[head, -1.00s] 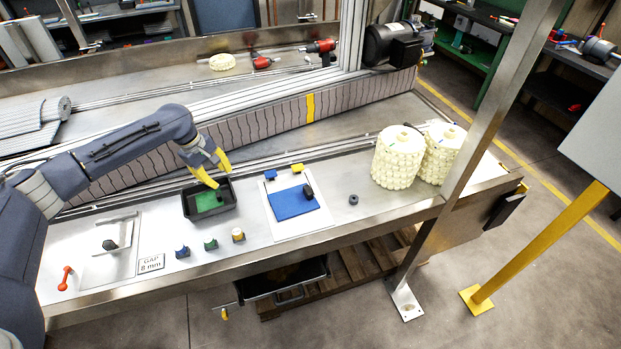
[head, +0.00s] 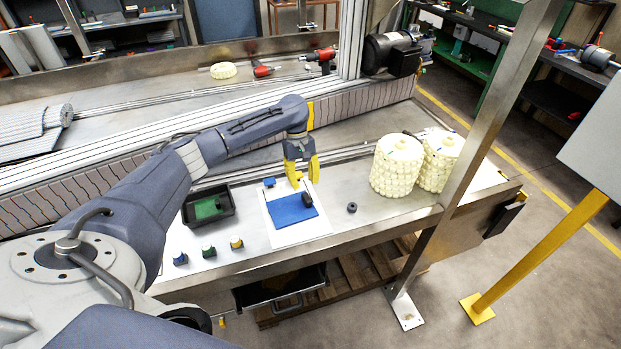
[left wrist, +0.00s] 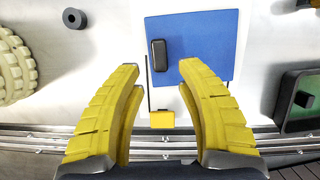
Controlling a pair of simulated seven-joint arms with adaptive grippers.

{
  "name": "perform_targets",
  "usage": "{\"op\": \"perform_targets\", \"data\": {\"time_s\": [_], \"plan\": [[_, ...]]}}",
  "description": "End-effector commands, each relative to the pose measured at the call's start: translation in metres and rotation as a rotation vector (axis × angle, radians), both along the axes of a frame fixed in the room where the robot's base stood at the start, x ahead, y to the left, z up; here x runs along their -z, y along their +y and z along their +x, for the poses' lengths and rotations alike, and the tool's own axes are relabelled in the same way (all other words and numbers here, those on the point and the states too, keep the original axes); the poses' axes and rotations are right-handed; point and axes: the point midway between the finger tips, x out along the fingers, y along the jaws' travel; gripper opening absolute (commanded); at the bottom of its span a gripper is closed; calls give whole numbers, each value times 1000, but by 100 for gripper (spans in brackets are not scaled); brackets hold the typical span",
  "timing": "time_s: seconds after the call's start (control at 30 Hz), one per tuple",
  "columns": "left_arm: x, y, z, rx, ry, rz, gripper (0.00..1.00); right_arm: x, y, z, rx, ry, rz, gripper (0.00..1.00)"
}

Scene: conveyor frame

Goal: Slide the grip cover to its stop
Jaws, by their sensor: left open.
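A black rounded block (left wrist: 159,55), which may be the grip cover, lies on a blue pad (left wrist: 203,45) on a white board (left wrist: 152,25). In the head view the black block (head: 308,201) shows at the right side of the blue pad (head: 291,212). A thin dark rod (left wrist: 149,88) and a yellow block (left wrist: 162,119) are beside the pad. My left gripper (head: 302,180) points down over the board's back part. Its fingers (left wrist: 160,72) are apart and empty, on either side of the black block's near end in the wrist picture. My right gripper is not seen.
A dark tray with a green floor (head: 209,207) stands left of the board. A small dark ring (head: 352,207) and two cream studded rollers (head: 397,165) are to the right. Several small coloured knobs (head: 208,250) line the front. A steel post (head: 487,110) rises at right.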

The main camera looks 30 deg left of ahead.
Motion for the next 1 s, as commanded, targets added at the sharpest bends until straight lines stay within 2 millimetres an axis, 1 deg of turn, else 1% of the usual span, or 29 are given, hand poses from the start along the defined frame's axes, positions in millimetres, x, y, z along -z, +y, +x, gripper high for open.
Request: {"op": "perform_targets", "data": {"time_s": [0.13, 0.4, 0.53, 0.57, 0.6, 0.9, 0.93, 1.0], "plan": [[17, -4, -4, 0, 3, 0, 36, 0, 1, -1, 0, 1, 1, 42], [50, -13, -10, -2, 4, -2, 36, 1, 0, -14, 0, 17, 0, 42], [65, -17, -13, -1, 3, -2, 36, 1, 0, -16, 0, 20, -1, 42], [69, -18, -13, -2, 3, -2, 36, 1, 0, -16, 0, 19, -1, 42], [67, -16, -12, -2, 0, 0, 37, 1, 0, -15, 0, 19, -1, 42], [66, -17, -12, -2, 0, 0, 2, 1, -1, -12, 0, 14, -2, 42], [66, -17, -12, -2, 0, 0, 0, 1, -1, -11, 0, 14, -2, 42], [66, -17, -12, -2, 0, 0, 0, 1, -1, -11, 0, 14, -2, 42]]}}
